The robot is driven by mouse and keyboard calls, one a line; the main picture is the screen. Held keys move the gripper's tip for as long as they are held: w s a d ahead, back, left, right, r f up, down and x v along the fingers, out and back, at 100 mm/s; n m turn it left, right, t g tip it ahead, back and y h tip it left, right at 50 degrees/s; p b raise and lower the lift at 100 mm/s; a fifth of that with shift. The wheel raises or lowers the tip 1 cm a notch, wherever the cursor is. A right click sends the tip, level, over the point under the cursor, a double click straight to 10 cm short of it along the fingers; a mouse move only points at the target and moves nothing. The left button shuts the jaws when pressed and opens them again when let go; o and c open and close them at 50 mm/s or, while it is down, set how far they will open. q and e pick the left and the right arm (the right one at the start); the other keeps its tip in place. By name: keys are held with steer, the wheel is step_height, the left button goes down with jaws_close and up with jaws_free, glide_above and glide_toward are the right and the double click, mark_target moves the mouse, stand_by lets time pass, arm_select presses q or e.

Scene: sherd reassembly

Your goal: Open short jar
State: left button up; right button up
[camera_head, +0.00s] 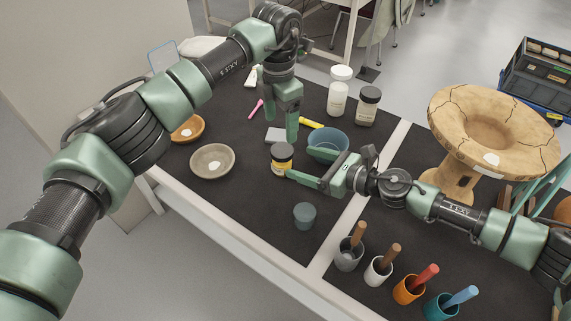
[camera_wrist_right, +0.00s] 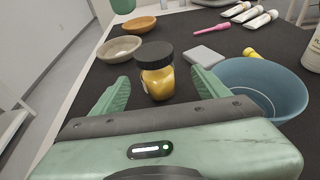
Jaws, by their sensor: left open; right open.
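The short jar (camera_head: 282,159) with a black lid and yellow contents stands upright on the dark mat. In the right wrist view the jar (camera_wrist_right: 158,84) stands between and slightly beyond my right gripper's fingertips, lid on, with gaps visible at both sides. My right gripper (camera_head: 306,171) is open and low, reaching in from the right. My left gripper (camera_head: 291,122) is open, fingers down, above and behind the jar; its fingers overlap in the head view. In the right wrist view a bit of green at the top edge may be the left gripper.
A blue bowl (camera_head: 327,142) stands close right of the jar, with a grey block (camera_head: 275,135) behind it. A grey dish (camera_head: 212,161) lies left, a small cup (camera_head: 304,214) in front. A white bottle (camera_head: 338,92) and dark-lidded jar (camera_head: 367,106) stand behind. Several tool cups stand front right.

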mark_target(290, 161)
arm_select(q)
steer(key=shift+s+d, duration=0.15)
steer(key=shift+d, duration=0.05)
arm_select(e)
steer(key=shift+s+a+f, duration=0.15)
steer(key=shift+f, duration=0.05)
arm_select(q)
steer(key=shift+d, duration=0.1)
arm_select(e)
steer(key=shift+a+f, duration=0.1)
steer(key=shift+a, duration=0.15)
arm_select(q)
steer(key=shift+a, duration=0.25)
arm_select(e)
steer(key=x, duration=0.5)
steer(key=shift+w+a, duration=0.2)
steer(key=shift+a, duration=0.05)
steer(key=shift+x, duration=0.75)
steer(key=shift+f, duration=0.1)
steer(key=shift+c, duration=0.2)
